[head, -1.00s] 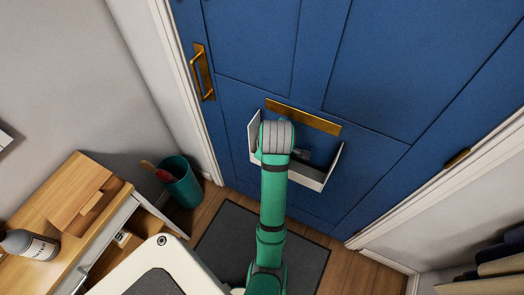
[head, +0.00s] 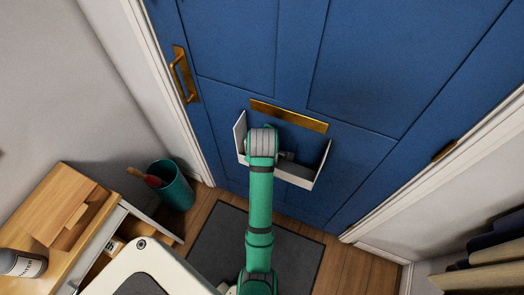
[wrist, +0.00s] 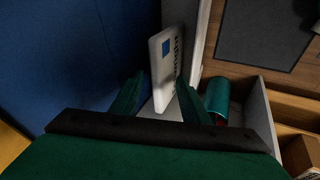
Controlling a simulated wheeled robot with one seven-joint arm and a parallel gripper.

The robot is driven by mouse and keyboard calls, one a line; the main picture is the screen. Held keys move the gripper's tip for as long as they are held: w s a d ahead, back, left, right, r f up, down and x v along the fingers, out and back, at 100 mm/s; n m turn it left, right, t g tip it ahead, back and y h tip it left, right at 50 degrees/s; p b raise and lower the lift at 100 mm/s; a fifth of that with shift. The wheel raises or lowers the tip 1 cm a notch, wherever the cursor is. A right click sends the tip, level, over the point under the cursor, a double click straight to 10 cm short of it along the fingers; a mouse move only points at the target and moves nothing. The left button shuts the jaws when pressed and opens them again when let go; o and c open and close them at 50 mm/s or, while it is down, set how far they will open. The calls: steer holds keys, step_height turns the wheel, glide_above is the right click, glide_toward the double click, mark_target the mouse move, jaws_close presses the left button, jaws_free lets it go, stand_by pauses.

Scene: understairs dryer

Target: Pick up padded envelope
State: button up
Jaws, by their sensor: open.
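The padded envelope (wrist: 163,65) is pale, with a blue square and dark print, and shows in the wrist view. It stands on edge, slightly tilted, inside the white letter catcher (head: 297,176) on the blue door. My gripper (wrist: 158,98) is open, its two green fingers pointing at the envelope. The envelope's near end appears between the fingertips; I cannot tell whether they touch it. In the head view my arm covers the middle of the catcher, and the envelope cannot be made out there.
The blue door (head: 380,70) has a brass letter plate (head: 288,115) above the catcher and a brass handle (head: 184,73). A teal bin (head: 173,188) and a wooden cabinet (head: 62,215) with an open drawer stand at left. A dark mat (head: 215,240) lies on the floor.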

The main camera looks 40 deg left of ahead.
steer(key=shift+s+d+f, duration=0.1)
steer(key=shift+d+f, duration=0.05)
steer(key=shift+d, duration=0.05)
stand_by(0.3)
steer(key=shift+s+a+f, duration=0.1)
steer(key=shift+a+f, duration=0.05)
stand_by(0.3)
jaws_close()
